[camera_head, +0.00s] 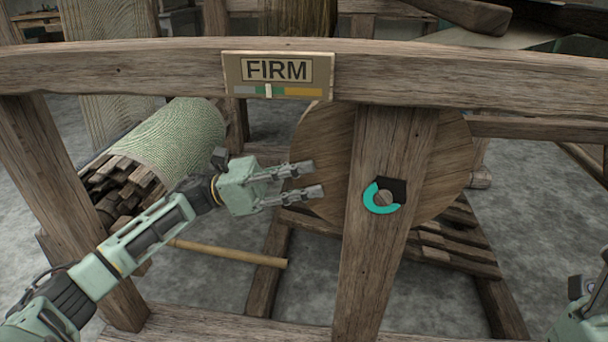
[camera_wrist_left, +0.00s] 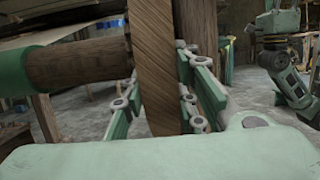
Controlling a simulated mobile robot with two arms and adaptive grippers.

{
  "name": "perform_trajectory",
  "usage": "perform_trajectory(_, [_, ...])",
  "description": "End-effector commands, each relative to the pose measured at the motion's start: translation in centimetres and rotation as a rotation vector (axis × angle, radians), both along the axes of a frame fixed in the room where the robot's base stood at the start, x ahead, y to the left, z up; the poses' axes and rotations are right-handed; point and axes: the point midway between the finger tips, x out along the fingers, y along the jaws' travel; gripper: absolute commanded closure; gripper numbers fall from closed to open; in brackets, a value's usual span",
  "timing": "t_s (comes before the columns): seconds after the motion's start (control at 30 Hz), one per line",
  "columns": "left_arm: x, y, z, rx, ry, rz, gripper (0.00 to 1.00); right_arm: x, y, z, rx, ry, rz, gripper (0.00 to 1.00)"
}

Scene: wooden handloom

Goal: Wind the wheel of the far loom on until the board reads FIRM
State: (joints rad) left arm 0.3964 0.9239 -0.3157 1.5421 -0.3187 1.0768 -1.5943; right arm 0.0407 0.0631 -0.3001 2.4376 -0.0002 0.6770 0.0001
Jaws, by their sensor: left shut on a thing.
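The board (camera_head: 236,70) on the loom's top beam reads FIRM. Its pale pointer (camera_head: 268,90) stands in the green part of the strip, with grey to the left and amber to the right. The round wooden wheel (camera_head: 328,140) is behind an upright post, which hides its middle. My left gripper (camera_head: 306,181) is shut on the wheel's left rim. In the left wrist view the rim (camera_wrist_left: 155,70) runs between the fingers (camera_wrist_left: 160,95). My right arm (camera_head: 582,318) shows only in part at the lower right; its fingertips cannot be made out.
The post (camera_head: 378,250) carries a teal open ring (camera_head: 381,208) around a dark recess. A roll of greenish cloth (camera_head: 180,138) lies left of my left gripper. A pale rod (camera_head: 230,254) sticks out below it. Grey floor (camera_head: 200,285) shows between the loom's timbers.

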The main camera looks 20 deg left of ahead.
Motion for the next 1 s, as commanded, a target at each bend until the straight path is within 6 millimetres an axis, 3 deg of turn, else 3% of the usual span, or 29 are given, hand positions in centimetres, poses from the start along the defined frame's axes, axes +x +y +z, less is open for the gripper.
perform_trajectory(0.23, [0.0, 0.0, 0.0, 0.0, 0.0, 0.001, 0.55, 0.0, 0.0, 0.0, 0.0, 0.0, 0.0, 0.54])
perform_trajectory(0.63, [-0.1, 0.6, -0.2, 0.001, 0.001, 0.002, 0.54, 0.1, 0.0, -0.1, 0.001, 0.003, 0.0, 0.54])
perform_trajectory(1.0, [-2.2, 7.1, -2.4, 0.001, 0.004, 0.004, 0.54, 0.0, 0.0, 0.0, 0.0, 0.002, 0.0, 0.54])
